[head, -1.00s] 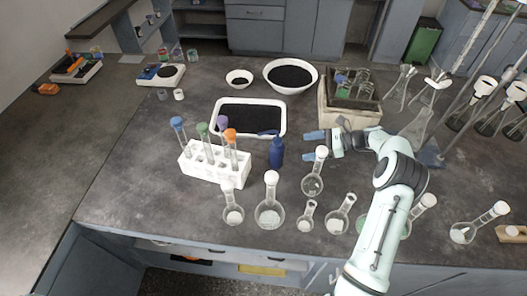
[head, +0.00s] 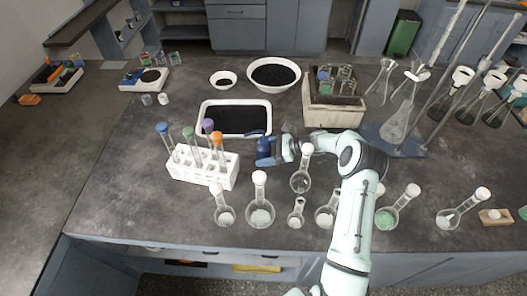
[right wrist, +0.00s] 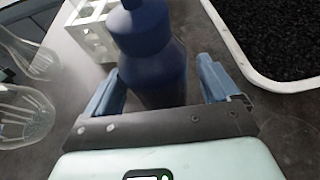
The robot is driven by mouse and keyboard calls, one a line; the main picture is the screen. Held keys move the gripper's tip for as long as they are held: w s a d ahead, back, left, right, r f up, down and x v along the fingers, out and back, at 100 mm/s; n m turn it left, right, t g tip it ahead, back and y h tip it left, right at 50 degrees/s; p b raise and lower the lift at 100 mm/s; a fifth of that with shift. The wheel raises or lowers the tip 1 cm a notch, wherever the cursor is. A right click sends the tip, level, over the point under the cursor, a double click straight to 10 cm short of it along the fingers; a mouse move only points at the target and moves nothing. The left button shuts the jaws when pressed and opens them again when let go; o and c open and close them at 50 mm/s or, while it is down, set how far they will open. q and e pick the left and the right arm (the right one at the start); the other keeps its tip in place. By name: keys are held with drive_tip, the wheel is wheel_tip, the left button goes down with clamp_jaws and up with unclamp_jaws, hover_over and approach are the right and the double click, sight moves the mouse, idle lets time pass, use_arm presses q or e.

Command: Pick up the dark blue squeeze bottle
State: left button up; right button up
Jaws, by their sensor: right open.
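The dark blue squeeze bottle (head: 264,150) stands upright on the dark bench, between the white test tube rack and my right gripper. My right gripper (head: 275,151) is open, with its fingers at the bottle. In the right wrist view the bottle (right wrist: 150,50) rises between the two blue fingertips of the gripper (right wrist: 160,85), one on each side. Gaps show beside the bottle, so the fingers look apart from it. The bottle's top is cut off in that view. My left gripper is not in view.
The white rack (head: 203,168) with several capped tubes is close to the bottle's left. A white tray of black granules (head: 235,104) lies behind it. Several round flasks (head: 259,212) stand along the front, one flask (head: 300,181) close to my right arm. Bare bench lies at left.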

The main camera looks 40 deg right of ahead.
drive_tip(key=shift+w+a+f, duration=0.15)
drive_tip(key=shift+a+f, duration=0.05)
drive_tip(key=c, duration=0.6)
drive_tip(key=shift+r, duration=0.1)
drive_tip(key=shift+r, duration=0.1)
